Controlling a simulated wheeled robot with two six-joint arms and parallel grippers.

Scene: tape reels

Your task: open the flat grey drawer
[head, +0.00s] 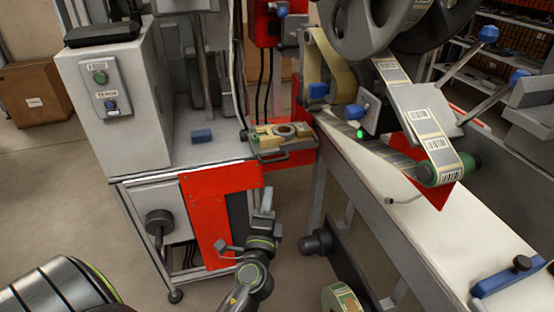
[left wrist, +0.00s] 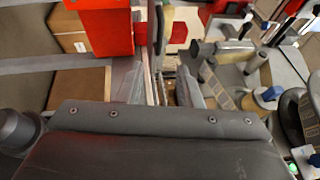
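A flat grey drawer (head: 272,153) with a bar handle on its front shows in the head view, at the right end of the grey machine's worktop. Tan blocks and a round ring lie in or on it. I cannot tell how far out it stands. My left gripper (head: 246,222) is in front of the red panel, below the drawer and apart from its handle. Its two fingers are spread and nothing shows between them. In the left wrist view the fingers of the left gripper (left wrist: 160,88) also stand apart. My right gripper is in neither view.
A white bench (head: 395,205) with label reels stands at right. A dark knob (head: 318,241) sticks out near the gripper.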

